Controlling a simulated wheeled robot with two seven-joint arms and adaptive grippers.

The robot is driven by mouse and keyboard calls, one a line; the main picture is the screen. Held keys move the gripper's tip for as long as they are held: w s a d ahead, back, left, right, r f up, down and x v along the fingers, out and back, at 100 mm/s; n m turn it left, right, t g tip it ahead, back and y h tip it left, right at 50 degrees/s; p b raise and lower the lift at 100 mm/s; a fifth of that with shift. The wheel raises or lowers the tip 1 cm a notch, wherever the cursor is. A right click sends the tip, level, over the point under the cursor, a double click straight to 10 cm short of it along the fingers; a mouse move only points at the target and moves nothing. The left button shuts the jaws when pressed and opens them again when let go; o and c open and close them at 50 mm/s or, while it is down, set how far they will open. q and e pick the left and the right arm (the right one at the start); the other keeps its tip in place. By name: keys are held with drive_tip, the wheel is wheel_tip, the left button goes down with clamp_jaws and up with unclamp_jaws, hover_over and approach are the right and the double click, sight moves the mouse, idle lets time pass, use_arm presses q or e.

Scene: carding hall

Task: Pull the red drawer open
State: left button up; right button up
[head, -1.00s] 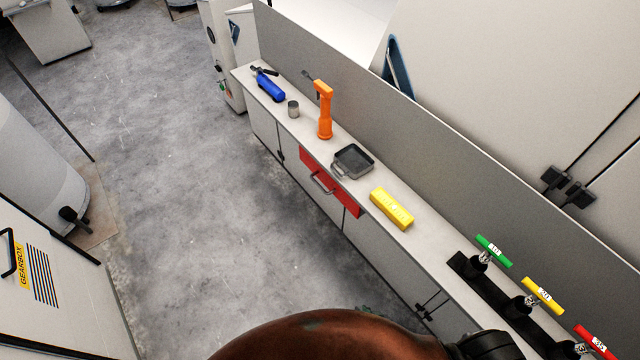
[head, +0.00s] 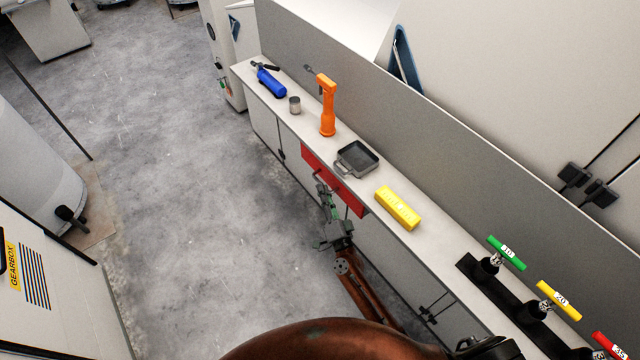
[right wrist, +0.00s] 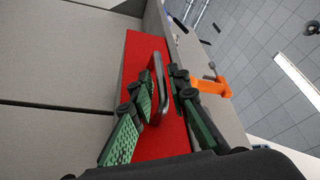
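The red drawer (head: 350,198) is set in the front of the long bench, below its top. It looks flush with the bench front in the head view. Its dark bar handle (right wrist: 157,88) shows in the right wrist view against the red front (right wrist: 137,62). My right gripper (head: 323,190) is at the handle, reaching up from below. In the right wrist view, the green-padded fingers of this gripper (right wrist: 161,78) are apart, one on each side of the handle. Red shows between handle and right finger; contact on the left is unclear. My left gripper is out of view.
On the bench top (head: 440,245) are a grey tray (head: 357,158), yellow block (head: 398,208), orange tool (head: 327,105), grey cup (head: 295,105) and blue bottle (head: 270,82). Green, yellow and red handled valves (head: 507,253) stand at right. Floor (head: 200,200) before the bench is clear.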

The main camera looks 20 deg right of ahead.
drive_tip(key=shift+x, duration=1.75)
drive_tip(key=shift+c, duration=0.7)
clamp_jaws()
